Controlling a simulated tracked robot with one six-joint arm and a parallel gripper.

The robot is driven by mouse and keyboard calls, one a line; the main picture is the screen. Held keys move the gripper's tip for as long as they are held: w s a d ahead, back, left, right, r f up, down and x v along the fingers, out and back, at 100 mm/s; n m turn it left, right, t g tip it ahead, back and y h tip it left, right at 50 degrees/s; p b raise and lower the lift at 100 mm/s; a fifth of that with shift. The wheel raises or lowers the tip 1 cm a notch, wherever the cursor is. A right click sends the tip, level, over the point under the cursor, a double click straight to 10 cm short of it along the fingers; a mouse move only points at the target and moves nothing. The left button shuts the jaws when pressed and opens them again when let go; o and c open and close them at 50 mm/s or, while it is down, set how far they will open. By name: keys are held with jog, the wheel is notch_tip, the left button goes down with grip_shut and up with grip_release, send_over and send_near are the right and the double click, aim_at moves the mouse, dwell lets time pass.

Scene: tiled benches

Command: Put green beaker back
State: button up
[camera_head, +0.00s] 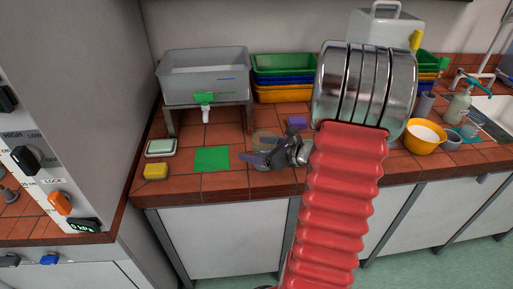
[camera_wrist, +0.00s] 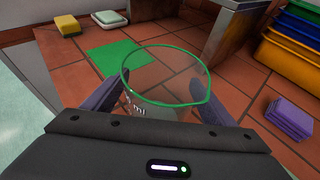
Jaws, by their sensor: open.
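The green beaker is a clear glass vessel with a green rim; it stands upright on the tiles in the wrist view (camera_wrist: 165,76) and also shows in the head view (camera_head: 265,140). My gripper (camera_wrist: 168,105) is open, with one dark finger on either side of the beaker; I cannot tell whether they touch the glass. In the head view my gripper (camera_head: 262,160) reaches in from the right at the beaker. A flat green square (camera_head: 212,158) lies on the tiles left of the beaker, and it shows in the wrist view (camera_wrist: 118,57). The square is bare.
A grey water tank (camera_head: 205,70) stands on a frame behind the square. A yellow sponge (camera_head: 155,171) and a soap dish (camera_head: 160,147) lie to the left. Purple sponges (camera_wrist: 288,118) and stacked coloured trays (camera_head: 283,78) are behind and to the right. The bench's front edge is close.

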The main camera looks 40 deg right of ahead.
jog(key=v, duration=1.3)
jog(key=shift+s, duration=0.25)
jog(key=shift+d, duration=0.1)
dwell(0.3)
